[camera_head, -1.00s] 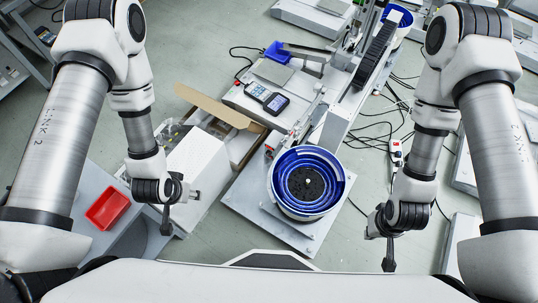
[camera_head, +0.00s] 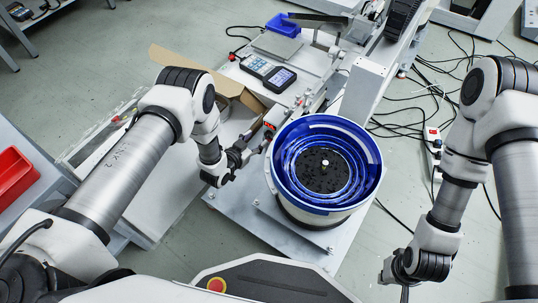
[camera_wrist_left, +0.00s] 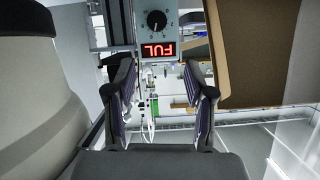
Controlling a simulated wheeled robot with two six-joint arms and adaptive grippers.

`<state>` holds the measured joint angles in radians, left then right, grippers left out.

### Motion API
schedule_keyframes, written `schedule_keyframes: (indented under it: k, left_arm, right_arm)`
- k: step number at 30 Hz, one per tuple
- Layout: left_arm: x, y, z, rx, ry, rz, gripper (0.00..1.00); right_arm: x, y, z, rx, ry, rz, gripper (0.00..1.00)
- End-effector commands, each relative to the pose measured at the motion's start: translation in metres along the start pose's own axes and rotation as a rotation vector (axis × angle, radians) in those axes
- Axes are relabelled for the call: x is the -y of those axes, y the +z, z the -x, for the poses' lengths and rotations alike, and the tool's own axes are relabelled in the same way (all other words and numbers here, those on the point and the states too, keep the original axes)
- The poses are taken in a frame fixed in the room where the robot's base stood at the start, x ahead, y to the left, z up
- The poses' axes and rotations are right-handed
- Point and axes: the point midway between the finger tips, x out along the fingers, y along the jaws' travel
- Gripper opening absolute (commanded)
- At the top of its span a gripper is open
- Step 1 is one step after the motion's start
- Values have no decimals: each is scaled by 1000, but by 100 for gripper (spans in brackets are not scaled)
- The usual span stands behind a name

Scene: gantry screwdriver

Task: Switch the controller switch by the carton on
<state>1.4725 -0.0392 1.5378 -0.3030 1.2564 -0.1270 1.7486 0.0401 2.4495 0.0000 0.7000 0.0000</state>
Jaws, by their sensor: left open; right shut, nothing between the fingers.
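The controller is a small grey box (camera_wrist_left: 143,32) with a black knob (camera_wrist_left: 156,20) and a lit red display (camera_wrist_left: 158,50), at the top of the left wrist view. In the head view its red-marked face (camera_head: 268,129) shows between the brown carton (camera_head: 222,88) and the blue bowl feeder (camera_head: 325,165). I cannot make out the switch. My left gripper (camera_head: 259,143) is open and empty, close to the controller; its fingers (camera_wrist_left: 160,92) stand below the box in the wrist view. My right gripper (camera_head: 402,291) is shut and empty at the lower right, partly cut off.
The bowl feeder stands right beside my left gripper. The carton's flap (camera_wrist_left: 260,50) hangs at the wrist view's upper right. Cables and a power strip (camera_head: 433,145) lie on the floor at right; a red bin (camera_head: 14,173) is at left.

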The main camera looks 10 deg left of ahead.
Motion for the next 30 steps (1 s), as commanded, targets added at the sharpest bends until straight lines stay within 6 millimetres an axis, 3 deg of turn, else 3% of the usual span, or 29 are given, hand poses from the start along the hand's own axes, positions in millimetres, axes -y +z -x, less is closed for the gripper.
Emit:
schedule_keyframes:
  k: [1,3,8,18,26,27,30]
  left_arm:
    - [-4,23,-6,6,2,2,54]
    - [-6,29,-6,11,4,4,54]
    - [-6,30,-20,12,4,4,54]
    - [-6,30,-78,13,4,4,54]
    - [-6,27,-82,15,3,6,54]
    - [-6,27,-82,15,3,6,50]
    - [-6,27,-82,15,3,5,15]
  right_arm:
    - [0,0,-20,-1,0,0,0]
    - [0,0,-23,-1,0,0,0]
    - [0,-1,-30,-2,0,0,0]
    - [-1,-2,-64,-6,1,-7,0]
    - [-1,-3,-63,-7,1,-8,0]
    - [-1,-3,-63,-7,1,-8,0]
    - [-1,-3,-63,-7,1,-8,0]
